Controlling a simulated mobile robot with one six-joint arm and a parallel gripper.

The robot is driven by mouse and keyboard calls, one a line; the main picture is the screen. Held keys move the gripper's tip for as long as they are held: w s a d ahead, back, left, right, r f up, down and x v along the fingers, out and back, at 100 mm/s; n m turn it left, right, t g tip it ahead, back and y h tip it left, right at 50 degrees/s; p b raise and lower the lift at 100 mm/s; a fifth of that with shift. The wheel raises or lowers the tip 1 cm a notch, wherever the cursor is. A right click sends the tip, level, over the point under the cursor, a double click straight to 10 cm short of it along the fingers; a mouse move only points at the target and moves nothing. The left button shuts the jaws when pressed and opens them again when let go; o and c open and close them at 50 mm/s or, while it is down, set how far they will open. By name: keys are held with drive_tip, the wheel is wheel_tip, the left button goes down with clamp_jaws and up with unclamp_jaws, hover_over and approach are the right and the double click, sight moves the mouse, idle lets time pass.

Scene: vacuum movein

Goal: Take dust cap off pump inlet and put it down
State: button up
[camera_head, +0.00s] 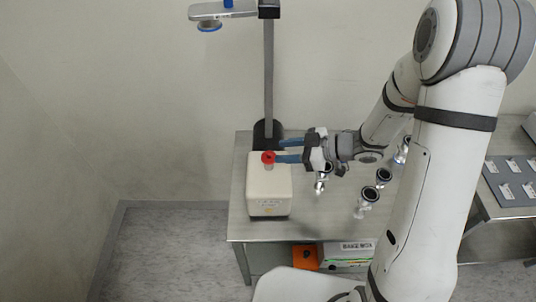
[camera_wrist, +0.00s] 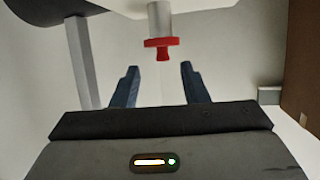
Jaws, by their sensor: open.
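The white pump (camera_head: 269,190) stands on the left end of the metal table. A red dust cap (camera_head: 268,156) sits on the inlet on its top. In the wrist view the red cap (camera_wrist: 162,47) is on the end of the grey inlet tube (camera_wrist: 159,20). My gripper (camera_head: 280,151) is open and empty, its blue fingers pointing left at the cap. In the wrist view my gripper (camera_wrist: 159,69) shows one finger to each side of the cap's line, with the cap just beyond the fingertips. I see no contact.
A grey post (camera_head: 268,85) rises behind the pump, with an arm (camera_head: 222,10) reaching left high above. Several metal fittings (camera_head: 366,200) stand on the table (camera_head: 310,221) right of the pump. A grey tray (camera_head: 515,178) with small parts lies farther right. Clear tabletop shows in front.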

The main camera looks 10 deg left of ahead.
sight(272, 154)
drive_tip(key=x, duration=0.5)
drive_tip(key=shift+s+a+f, duration=0.15)
drive_tip(key=shift+s+a, duration=0.05)
drive_tip(key=shift+a, duration=0.05)
drive_tip(key=shift+d+f, duration=0.1)
clamp_jaws()
